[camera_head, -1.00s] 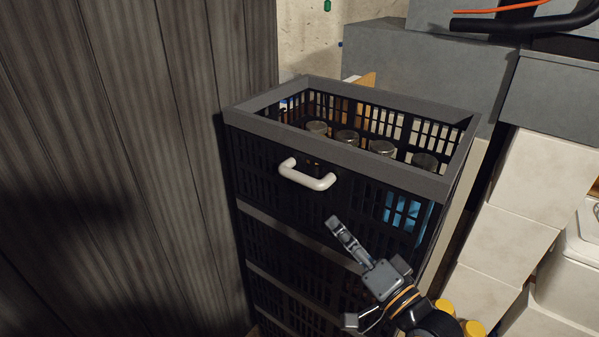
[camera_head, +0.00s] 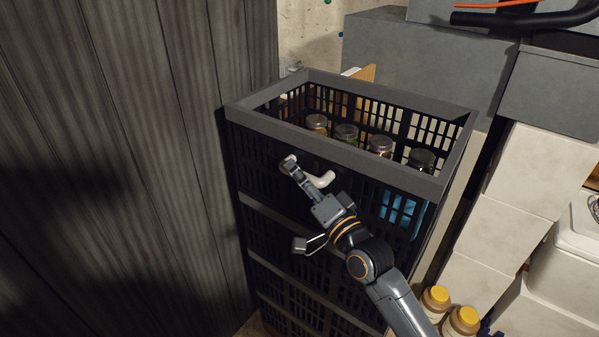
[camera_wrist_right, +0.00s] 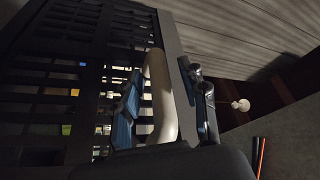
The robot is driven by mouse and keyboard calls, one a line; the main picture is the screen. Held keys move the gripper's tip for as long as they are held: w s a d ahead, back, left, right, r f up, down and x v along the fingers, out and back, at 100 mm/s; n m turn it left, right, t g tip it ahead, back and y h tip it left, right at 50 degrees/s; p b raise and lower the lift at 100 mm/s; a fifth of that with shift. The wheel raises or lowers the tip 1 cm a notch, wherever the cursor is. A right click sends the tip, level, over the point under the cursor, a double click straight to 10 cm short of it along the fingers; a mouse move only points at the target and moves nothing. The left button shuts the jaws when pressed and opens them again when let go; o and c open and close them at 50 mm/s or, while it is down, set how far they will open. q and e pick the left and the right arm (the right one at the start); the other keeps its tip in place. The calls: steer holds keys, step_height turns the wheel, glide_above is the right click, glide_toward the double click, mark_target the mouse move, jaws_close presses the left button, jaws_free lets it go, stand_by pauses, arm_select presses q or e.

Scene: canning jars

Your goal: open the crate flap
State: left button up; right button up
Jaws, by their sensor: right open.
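The black slatted crate (camera_head: 447,184) with a grey rim stands against the dark panelled wall. Its front flap (camera_head: 255,152) is upright and closed, with a white handle (camera_head: 321,180) on it. My right gripper (camera_head: 294,204) is open at the handle, one finger over the handle's left end and the other lower and to the left. In the right wrist view the handle (camera_wrist_right: 162,98) lies between the spread fingers of the right gripper (camera_wrist_right: 162,92); I cannot tell whether they touch it. My left gripper is not in view.
Several glass jars (camera_head: 381,146) stand inside the crate top. Yellow-lidded jars (camera_head: 462,321) are low at the right. Grey boxes (camera_head: 425,62) and pale stacked blocks (camera_head: 540,172) fill the right side. The panelled wall (camera_head: 120,160) is close on the left.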

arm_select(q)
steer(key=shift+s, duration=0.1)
arm_select(e)
jaws_close()
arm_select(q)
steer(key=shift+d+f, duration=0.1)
